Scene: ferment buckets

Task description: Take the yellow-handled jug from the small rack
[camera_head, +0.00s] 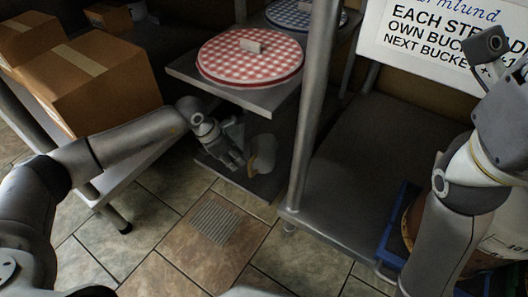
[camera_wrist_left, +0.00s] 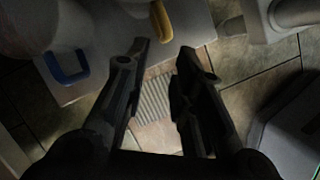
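In the head view, the yellow-handled jug (camera_head: 264,154) is a pale jug on the low shelf of the small rack (camera_head: 268,184). My left gripper (camera_head: 240,158) is at that shelf, just left of the jug and partly covering it. In the left wrist view, the yellow handle (camera_wrist_left: 161,21) is at the top, beyond the fingertips of the left gripper (camera_wrist_left: 164,52). These fingers are apart with nothing between them. A blue-handled jug (camera_wrist_left: 68,68) is at the left of this view. My right arm is at the right of the head view; its finger state is unclear.
A red-checked round lid (camera_head: 250,62) with a pale handle lies on the shelf just above. A metal post (camera_head: 313,100) stands right of the rack. Cardboard boxes (camera_head: 95,80) sit on a bench at left. A floor grate (camera_head: 213,222) lies in open tiled floor.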

